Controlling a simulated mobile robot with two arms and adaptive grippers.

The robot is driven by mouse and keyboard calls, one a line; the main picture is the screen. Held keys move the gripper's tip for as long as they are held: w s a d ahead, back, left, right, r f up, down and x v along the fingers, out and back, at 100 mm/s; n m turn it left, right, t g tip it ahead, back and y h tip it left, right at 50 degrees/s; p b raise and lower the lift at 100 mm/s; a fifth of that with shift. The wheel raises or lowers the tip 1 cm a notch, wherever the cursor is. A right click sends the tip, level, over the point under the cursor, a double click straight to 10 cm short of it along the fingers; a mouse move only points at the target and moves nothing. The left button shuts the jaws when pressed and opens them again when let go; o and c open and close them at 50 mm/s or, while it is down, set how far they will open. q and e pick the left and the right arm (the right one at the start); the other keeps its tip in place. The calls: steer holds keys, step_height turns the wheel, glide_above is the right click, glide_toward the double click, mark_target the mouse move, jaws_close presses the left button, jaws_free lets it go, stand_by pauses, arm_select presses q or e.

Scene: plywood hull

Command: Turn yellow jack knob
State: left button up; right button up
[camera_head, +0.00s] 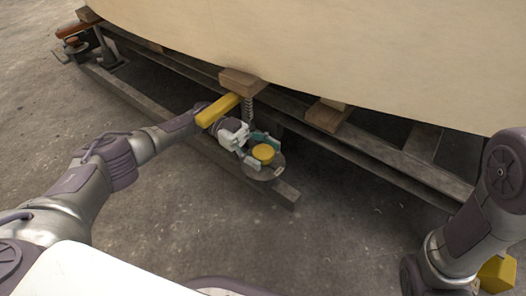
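The yellow jack knob (264,153) is a small round yellow cap above a grey round plate at the foot of the jack under the hull. My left gripper (257,150) reaches in from the left. Its teal fingers lie around the knob, one on the far side and one on the near side. The fingers are spread about the knob's width apart, but I cannot tell whether they touch it. My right arm shows at the right edge; its gripper is out of view.
The jack's threaded screw (249,110) stands under a wooden block (240,82) below the pale plywood hull (330,45). Long beams (390,165) run beneath the hull, with another wooden block (327,115) to the right. The concrete floor (215,225) in front is clear.

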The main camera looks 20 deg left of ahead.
arm_select(q)
steer(key=shift+o, duration=0.3)
